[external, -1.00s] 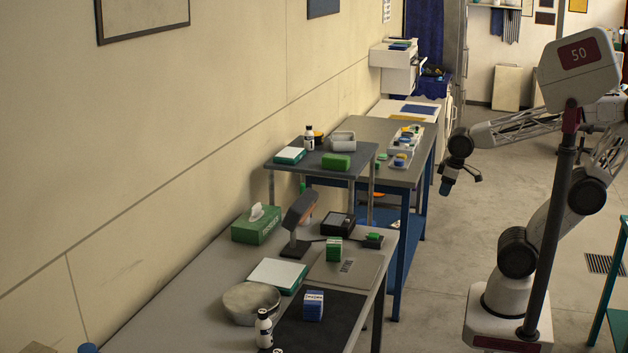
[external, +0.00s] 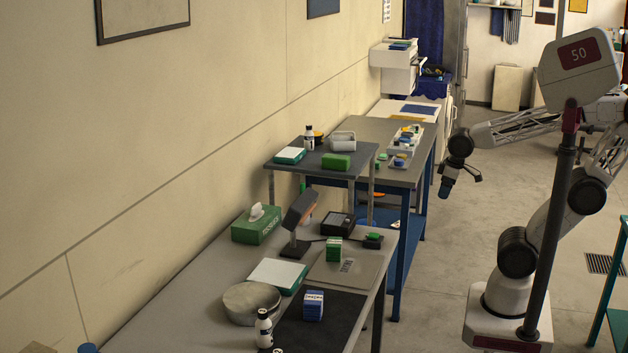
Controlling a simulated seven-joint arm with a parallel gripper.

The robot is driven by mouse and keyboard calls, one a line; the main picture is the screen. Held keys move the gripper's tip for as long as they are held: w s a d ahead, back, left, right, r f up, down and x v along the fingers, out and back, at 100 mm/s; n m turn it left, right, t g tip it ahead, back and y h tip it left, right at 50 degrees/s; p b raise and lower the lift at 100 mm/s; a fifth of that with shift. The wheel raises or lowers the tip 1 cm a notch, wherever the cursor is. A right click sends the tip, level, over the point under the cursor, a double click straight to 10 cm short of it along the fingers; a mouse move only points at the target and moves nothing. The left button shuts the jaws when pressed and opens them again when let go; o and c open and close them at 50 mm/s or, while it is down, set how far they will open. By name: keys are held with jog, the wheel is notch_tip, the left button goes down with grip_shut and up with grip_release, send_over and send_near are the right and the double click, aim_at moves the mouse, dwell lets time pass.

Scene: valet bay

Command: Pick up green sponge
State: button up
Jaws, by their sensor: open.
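A green block (external: 336,161) that looks like a sponge lies at the front edge of a raised dark shelf (external: 290,158). A striped green and white block (external: 334,249) stands on a grey plate on the near bench, and a small green item (external: 373,237) lies on a dark pad behind it. I cannot tell for sure which of these is the sponge. My gripper (external: 461,182) is open and empty. It hangs pointing down over open floor, to the right of the benches and well apart from every green object.
The near bench (external: 185,305) holds a tissue box (external: 256,225), a scanner-like stand (external: 298,222), a round tin (external: 251,303), a white bottle (external: 264,328) and a blue block (external: 313,305). A white bottle (external: 309,137) and a grey container (external: 343,140) stand on the shelf. The floor between is clear.

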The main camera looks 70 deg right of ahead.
jog(key=t, duration=1.1)
send_near(346, 157)
jog(key=w, duration=0.2)
jog(key=w+a+f, duration=0.1)
jog(key=shift+w+f, duration=0.1)
jog(key=shift+w, duration=0.15)
jog(key=shift+w+d+f, duration=0.15)
jog(key=shift+w+d, duration=0.15)
jog(key=shift+w, duration=0.1)
jog(key=shift+w, duration=0.1)
jog(key=shift+x, duration=1.2)
jog(key=shift+f, duration=0.1)
jog(key=shift+x, duration=2.6)
